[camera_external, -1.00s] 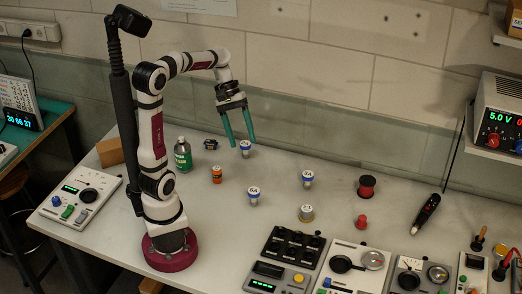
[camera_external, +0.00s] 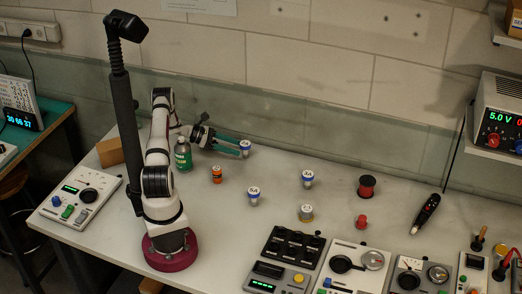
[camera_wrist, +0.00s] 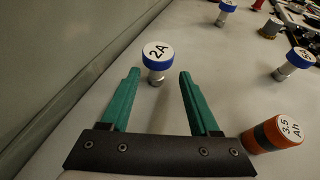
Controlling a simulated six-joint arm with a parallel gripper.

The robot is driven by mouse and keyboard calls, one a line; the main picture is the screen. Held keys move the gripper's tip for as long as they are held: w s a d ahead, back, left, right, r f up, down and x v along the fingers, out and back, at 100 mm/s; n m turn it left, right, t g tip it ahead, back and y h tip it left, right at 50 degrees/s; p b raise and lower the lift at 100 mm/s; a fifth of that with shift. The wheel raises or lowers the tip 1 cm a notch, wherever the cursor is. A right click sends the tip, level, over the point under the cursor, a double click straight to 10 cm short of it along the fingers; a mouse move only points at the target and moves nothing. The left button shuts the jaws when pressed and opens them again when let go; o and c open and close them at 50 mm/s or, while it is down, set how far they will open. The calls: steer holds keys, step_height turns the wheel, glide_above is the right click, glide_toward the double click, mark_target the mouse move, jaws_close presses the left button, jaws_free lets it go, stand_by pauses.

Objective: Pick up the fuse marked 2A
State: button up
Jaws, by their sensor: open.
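The fuse marked 2A (camera_wrist: 157,56) has a white top with a blue rim and a metal body. It stands upright on the bench just beyond and between the fingertips in the wrist view. My gripper (camera_wrist: 158,76) is open and empty, with its green fingers low and level. In the external view the fuse (camera_external: 246,147) stands at the finger ends of my gripper (camera_external: 240,149), near the back of the bench. Whether the fingertips flank its body cannot be told there; in the wrist view they seem to stop just short of it.
Other blue-rimmed fuses stand to the right, one (camera_external: 253,195) nearer and one (camera_external: 308,178) farther. A green bottle (camera_external: 183,154) is beside my arm. The back wall (camera_wrist: 60,60) lies left in the wrist view.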

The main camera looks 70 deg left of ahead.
mark_target(245, 153)
steer(key=x, duration=0.5)
steer(key=shift+w+a+f, duration=0.1)
steer(key=shift+w+a, duration=0.05)
steer(key=shift+a, duration=0.05)
jaws_close()
